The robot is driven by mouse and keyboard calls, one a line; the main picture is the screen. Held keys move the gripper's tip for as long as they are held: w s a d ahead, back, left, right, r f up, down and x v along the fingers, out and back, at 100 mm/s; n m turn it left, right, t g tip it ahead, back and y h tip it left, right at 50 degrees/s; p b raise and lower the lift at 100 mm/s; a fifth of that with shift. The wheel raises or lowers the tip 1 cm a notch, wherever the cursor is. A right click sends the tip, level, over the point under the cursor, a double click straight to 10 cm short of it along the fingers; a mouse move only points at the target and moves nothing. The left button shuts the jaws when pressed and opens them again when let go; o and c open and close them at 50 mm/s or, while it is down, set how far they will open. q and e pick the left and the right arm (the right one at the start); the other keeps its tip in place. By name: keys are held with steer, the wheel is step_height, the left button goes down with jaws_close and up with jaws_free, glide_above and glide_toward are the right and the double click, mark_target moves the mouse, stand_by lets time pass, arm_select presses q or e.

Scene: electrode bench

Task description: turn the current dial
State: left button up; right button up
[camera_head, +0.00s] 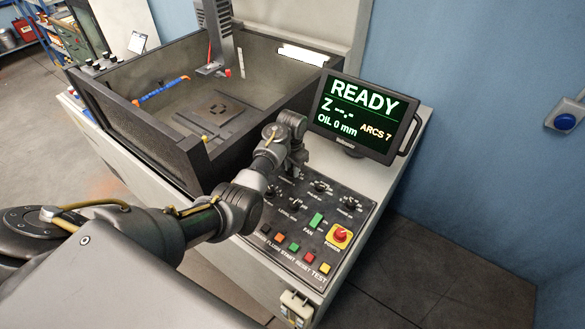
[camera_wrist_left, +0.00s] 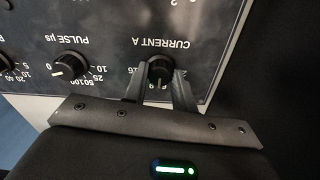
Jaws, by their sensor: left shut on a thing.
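The current dial (camera_wrist_left: 159,70) is a black knob on the dark control panel, under the upside-down label "CURRENT A" in the left wrist view. My left gripper (camera_wrist_left: 160,88) has its two fingers on either side of this knob and is shut on it. In the head view my left gripper (camera_head: 292,165) reaches down to the panel's upper left part, and the arm hides the dial there. The exact setting of the dial is partly covered by the fingers. My right gripper does not show.
The pulse dial (camera_wrist_left: 69,66) sits beside the current dial. The control panel (camera_head: 335,213) also bears other knobs, coloured buttons and a red-and-yellow power switch (camera_head: 339,236). A screen (camera_head: 360,115) reading READY stands behind it. An open tank (camera_head: 150,125) lies to the left.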

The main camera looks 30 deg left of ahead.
arm_select(q)
steer(key=shift+m, duration=1.2)
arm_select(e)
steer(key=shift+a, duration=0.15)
arm_select(q)
steer(key=o, duration=1)
